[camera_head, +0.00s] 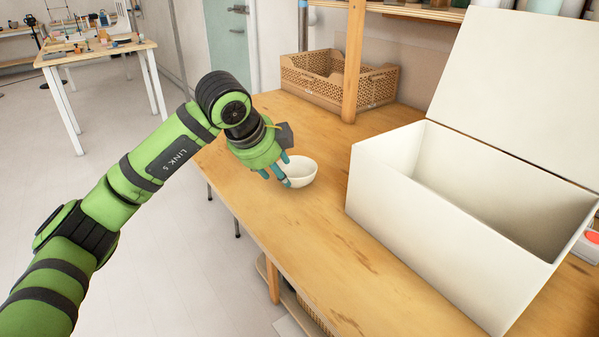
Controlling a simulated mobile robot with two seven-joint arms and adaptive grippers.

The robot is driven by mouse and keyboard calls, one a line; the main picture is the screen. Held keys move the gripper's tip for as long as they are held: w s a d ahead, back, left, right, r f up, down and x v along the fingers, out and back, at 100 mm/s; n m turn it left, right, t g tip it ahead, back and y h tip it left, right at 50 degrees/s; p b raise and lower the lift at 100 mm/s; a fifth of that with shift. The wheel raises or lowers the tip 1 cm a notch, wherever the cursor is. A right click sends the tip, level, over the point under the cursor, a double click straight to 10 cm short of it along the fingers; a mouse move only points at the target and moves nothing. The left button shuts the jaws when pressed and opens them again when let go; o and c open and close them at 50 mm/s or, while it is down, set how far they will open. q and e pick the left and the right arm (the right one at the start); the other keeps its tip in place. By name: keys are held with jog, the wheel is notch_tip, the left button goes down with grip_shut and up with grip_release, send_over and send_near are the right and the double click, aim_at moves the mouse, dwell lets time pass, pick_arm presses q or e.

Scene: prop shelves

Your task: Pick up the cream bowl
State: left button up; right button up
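The cream bowl (303,172) stands upright on the wooden table, left of the large white box. My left gripper (278,178) is at the bowl's left rim, with its teal fingers pointing down. One finger overlaps the near left side of the bowl, and another shows near the rim. I cannot tell whether the fingers touch or grip the wall. My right gripper is not in view.
The wooden table (330,237) has free room in front of the bowl. A large open white box (430,190) with a raised lid stands to the right. A brown perforated crate (312,78) and a wooden post (353,62) are behind. Another table (97,52) stands far left.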

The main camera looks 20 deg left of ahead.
aim_at(285, 194)
pick_arm(q)
jog(key=x, duration=0.6)
jog(key=shift+w+a+f, duration=0.25)
jog(key=shift+f, duration=0.05)
grip_shut()
